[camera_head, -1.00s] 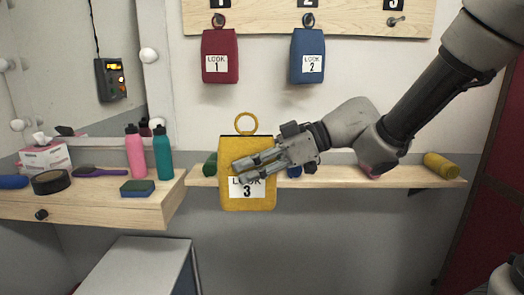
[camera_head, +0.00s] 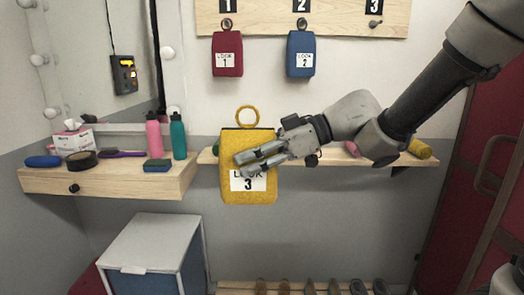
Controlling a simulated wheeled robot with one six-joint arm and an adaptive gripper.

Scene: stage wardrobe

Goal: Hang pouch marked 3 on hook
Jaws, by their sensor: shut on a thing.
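The yellow pouch (camera_head: 243,190) is marked LOOK 3 and has a yellow ring (camera_head: 247,116) upright on its top. My gripper (camera_head: 240,164) reaches in from the right and is shut on the pouch, its fingers across the front above the label. The hook under number 3 (camera_head: 374,23) is bare, at the right of the wooden hook board (camera_head: 340,22). A red pouch marked 1 (camera_head: 227,54) and a blue pouch marked 2 (camera_head: 301,54) hang from the other hooks.
A wall shelf (camera_head: 312,160) runs behind the pouch and my arm, with a yellow roll (camera_head: 419,148) at its right. A dressing table (camera_head: 110,181) at left carries bottles, a brush and a tissue box. A white-topped cabinet (camera_head: 150,240) stands below. Shoes line a low rack (camera_head: 240,287).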

